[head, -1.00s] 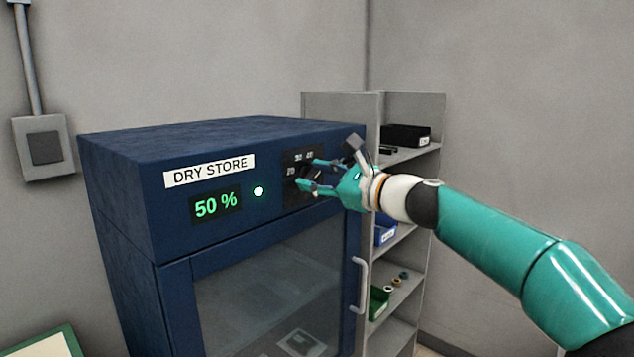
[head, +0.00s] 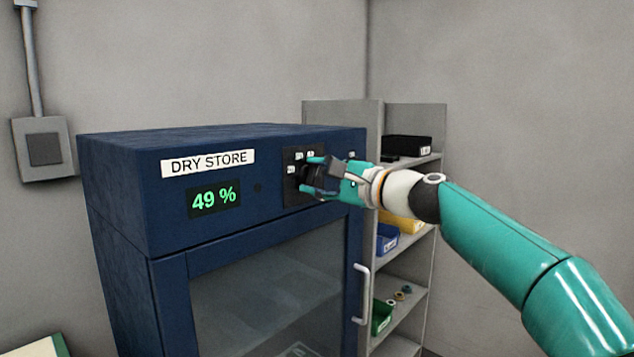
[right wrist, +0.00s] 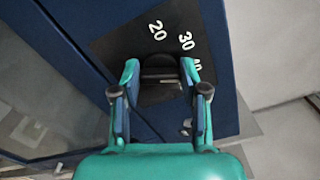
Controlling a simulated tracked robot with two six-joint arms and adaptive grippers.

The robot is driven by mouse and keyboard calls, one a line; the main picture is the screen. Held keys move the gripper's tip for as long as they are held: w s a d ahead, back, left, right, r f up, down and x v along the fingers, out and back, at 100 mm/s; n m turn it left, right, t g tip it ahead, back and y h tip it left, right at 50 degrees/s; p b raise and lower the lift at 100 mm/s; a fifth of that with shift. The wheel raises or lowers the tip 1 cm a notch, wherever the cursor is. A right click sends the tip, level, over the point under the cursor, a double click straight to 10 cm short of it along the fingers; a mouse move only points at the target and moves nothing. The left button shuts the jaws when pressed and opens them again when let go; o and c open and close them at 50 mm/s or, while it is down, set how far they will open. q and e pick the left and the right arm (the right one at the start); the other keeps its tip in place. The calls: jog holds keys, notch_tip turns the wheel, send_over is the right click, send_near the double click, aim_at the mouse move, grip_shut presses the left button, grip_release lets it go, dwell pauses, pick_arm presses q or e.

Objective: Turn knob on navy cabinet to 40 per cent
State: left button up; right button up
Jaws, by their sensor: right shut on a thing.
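The navy cabinet (head: 120,200) bears a DRY STORE label (head: 208,162) and a green display (head: 214,198) reading 49 %. The small lamp (head: 257,188) beside the display is dark. The black knob (head: 311,177) sits on a dark dial plate (head: 289,195) at the upper right of the cabinet front. My right gripper (head: 318,176) is shut on the knob. In the right wrist view the gripper (right wrist: 160,80) has a finger on each side of the knob (right wrist: 160,66), with 20, 30 and a partly hidden 40 around it. My left gripper is not in view.
A grey shelf unit (head: 340,112) stands right of the cabinet, with a black box (head: 407,146), blue bin (head: 384,241), yellow bin (head: 403,222) and green bin (head: 381,318). The door handle (head: 361,295) sticks out below my right arm. A wall box (head: 43,148) hangs at left.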

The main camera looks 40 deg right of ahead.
jog(key=shift+a+f, duration=0.15)
jog(key=shift+f, duration=0.15)
jog(key=o, duration=1.1)
jog(key=shift+r, duration=0.1)
jog(key=shift+o, duration=0.2)
jog(key=shift+s+r, duration=0.1)
jog(key=shift+s, duration=0.2)
jog(key=v, duration=1.1)
jog(key=shift+s, duration=0.15)
